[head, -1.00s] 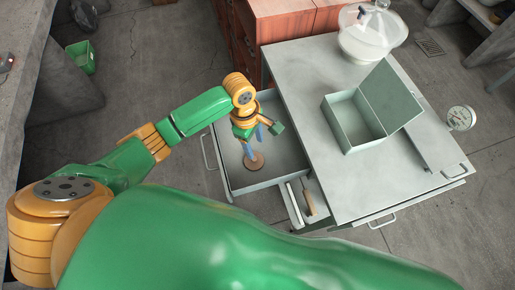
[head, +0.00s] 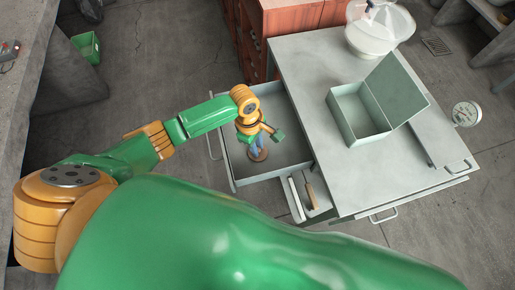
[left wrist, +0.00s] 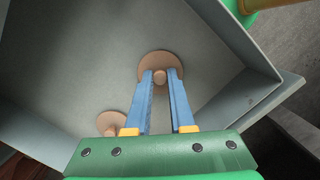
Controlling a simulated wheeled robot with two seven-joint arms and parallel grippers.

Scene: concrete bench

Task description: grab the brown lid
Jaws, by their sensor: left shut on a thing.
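A round brown lid (left wrist: 148,60) with a small knob lies inside the open drawer in the left wrist view. It also shows in the head view (head: 259,156), partly hidden by my gripper. My left gripper (left wrist: 160,76) has its blue fingers on either side of the knob and is shut on it. In the head view my left gripper (head: 258,147) points down into the drawer. A second brown disc with a knob (left wrist: 108,123) lies nearer the wrist, partly hidden by my gripper; I cannot pick it out in the head view. My right gripper is not in view.
The grey drawer (head: 285,165) has walls around the lid. A narrow tray with a wooden-handled tool (head: 311,194) is beside it. A round gauge (head: 466,113) is at right.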

